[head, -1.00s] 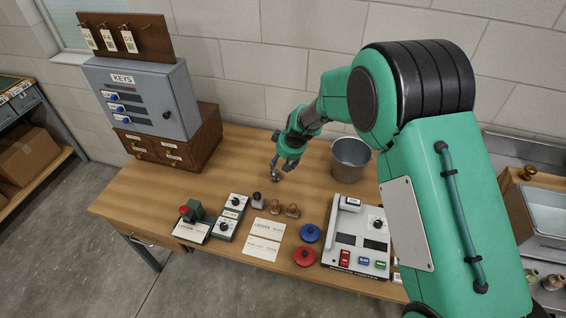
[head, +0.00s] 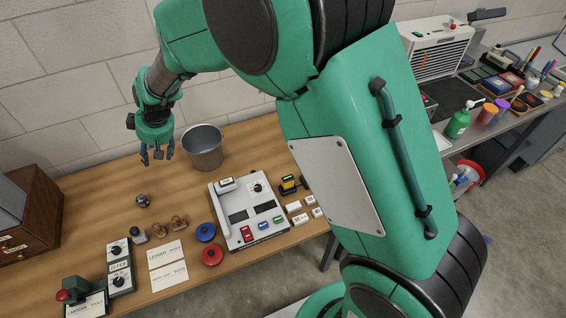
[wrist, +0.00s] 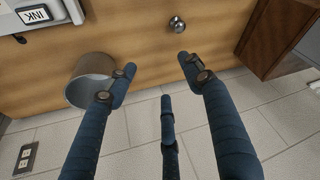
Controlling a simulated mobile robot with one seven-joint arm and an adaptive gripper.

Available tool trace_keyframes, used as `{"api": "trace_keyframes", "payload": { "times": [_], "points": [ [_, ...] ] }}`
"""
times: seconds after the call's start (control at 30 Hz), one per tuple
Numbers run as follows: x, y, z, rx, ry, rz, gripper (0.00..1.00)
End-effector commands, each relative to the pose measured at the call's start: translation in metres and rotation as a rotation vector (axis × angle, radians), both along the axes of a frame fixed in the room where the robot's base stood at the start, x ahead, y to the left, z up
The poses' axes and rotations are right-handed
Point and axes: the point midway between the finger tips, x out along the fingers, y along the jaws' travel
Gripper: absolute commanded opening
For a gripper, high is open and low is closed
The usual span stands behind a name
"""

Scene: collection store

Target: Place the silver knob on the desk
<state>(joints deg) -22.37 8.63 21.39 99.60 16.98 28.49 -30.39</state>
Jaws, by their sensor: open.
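The silver knob (head: 142,201) sits on the wooden desk (head: 95,205), left of the middle of the desk. It also shows in the wrist view (wrist: 177,24), near the top, beyond my fingertips. My gripper (head: 158,157) is open and empty. In the head view it is raised above the back of the desk, apart from the knob. In the wrist view its fingers (wrist: 158,78) are spread, with nothing between them.
A grey metal bucket (head: 203,147) stands right of my gripper. Wooden-handled stamps (head: 170,226), a dark-topped stamp (head: 138,235) and white cards (head: 167,265) lie in front of the knob. A white console (head: 247,212) is to the right, a brown drawer cabinet (head: 40,212) to the left.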

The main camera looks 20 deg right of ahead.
Motion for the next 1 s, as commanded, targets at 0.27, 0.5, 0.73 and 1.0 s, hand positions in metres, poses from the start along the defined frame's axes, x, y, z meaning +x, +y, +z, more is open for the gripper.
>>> {"api": "trace_keyframes", "payload": {
  "times": [0.27, 0.5, 0.73, 1.0],
  "points": [
    [-0.049, -0.079, 0.086, 0.011, -0.011, -0.118, 0.51],
    [-0.104, -0.141, 0.14, 0.014, -0.019, -0.222, 0.51],
    [-0.165, -0.196, 0.177, 0.015, -0.031, -0.328, 0.51],
    [-0.245, -0.252, 0.201, 0.012, -0.045, -0.458, 0.51]
  ]
}}
